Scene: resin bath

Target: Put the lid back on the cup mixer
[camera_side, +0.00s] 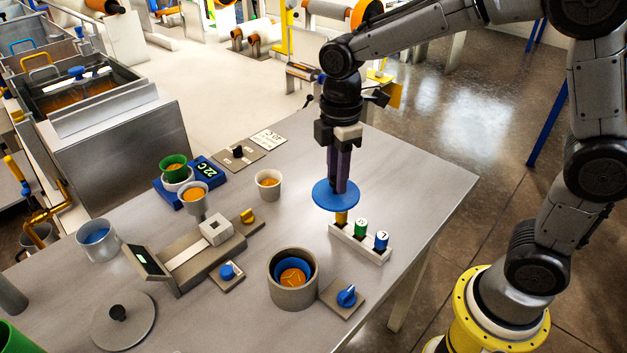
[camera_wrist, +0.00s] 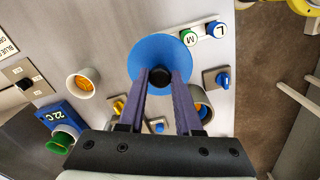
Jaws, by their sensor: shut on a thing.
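A round blue lid (camera_side: 335,200) is held level by my gripper (camera_side: 340,187) above the table, over the rack of small capped bottles. In the wrist view, the lid (camera_wrist: 150,48) shows a black knob at its middle, and my gripper (camera_wrist: 159,76) is shut on that knob. The cup mixer (camera_side: 292,294) appears to be the round grey pot, with a blue ring and an orange-filled cup inside. It stands open on the table, lower left of the lid. In the wrist view it is partly hidden behind the right finger.
The bottle rack (camera_side: 360,243) stands below the lid. A blue knob on a plate (camera_side: 346,296) sits right of the pot. A grey lid (camera_side: 125,328) lies at front left. A cup (camera_side: 268,186) and a scale (camera_side: 205,170) stand farther back.

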